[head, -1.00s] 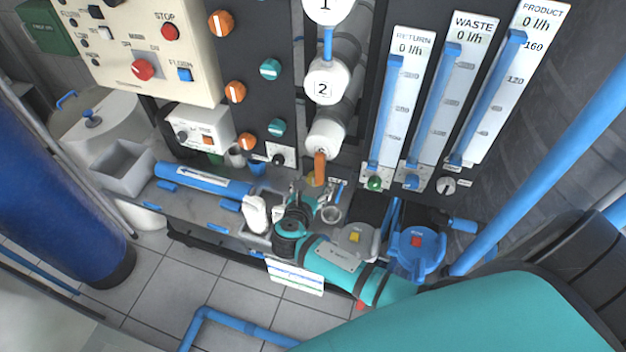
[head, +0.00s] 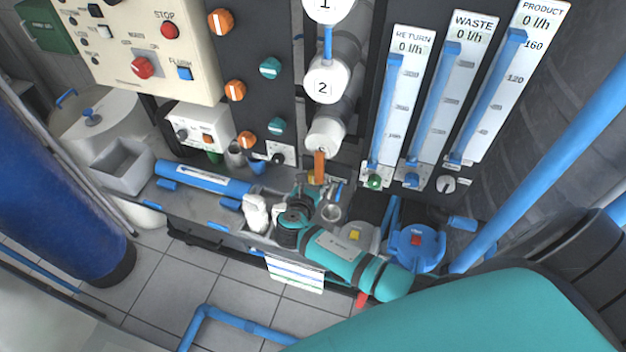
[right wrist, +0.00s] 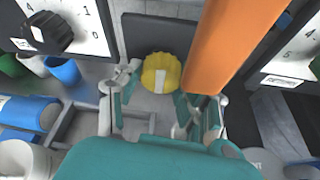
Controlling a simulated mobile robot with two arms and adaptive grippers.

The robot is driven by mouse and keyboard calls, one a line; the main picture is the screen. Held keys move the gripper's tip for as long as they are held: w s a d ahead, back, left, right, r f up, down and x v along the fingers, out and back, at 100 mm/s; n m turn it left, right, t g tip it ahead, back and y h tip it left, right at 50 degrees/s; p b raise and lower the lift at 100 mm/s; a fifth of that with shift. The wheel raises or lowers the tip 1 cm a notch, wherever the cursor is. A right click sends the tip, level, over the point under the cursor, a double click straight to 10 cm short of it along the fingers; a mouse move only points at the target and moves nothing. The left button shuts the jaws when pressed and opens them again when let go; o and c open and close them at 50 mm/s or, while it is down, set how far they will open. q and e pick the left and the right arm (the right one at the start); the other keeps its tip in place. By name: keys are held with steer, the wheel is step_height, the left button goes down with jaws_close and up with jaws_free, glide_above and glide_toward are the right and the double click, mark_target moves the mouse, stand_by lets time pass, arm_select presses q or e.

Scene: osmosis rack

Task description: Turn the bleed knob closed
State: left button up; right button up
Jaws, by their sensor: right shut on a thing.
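The bleed knob (right wrist: 161,66) is yellow and scalloped, with a white mark pointing down toward my gripper in the right wrist view. In the head view it is a small yellow patch (head: 313,178) under the orange pipe, mostly hidden. My right gripper (right wrist: 158,96) has one finger on each side of the knob and is shut on it. In the head view the right gripper (head: 312,194) is at the foot of the rack, at the end of my teal arm. My left gripper is not in view.
An orange pipe (right wrist: 235,40) runs close beside the right finger. A black dial (right wrist: 48,33) on a white scale plate is at upper left. A white bottle (head: 256,212) and a metal cup (head: 331,211) stand near the gripper. Yellow-topped and blue pumps (head: 417,243) are to the right.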

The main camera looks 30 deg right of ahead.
steer(key=m+t+y+b, duration=0.1)
steer(key=m+t+b, duration=0.2)
steer(key=m+b, duration=0.1)
steer(key=shift+f+m, duration=0.1)
steer(key=shift+m, duration=0.3)
stand_by(0.4)
stand_by(0.5)
steer(key=o, duration=1.2)
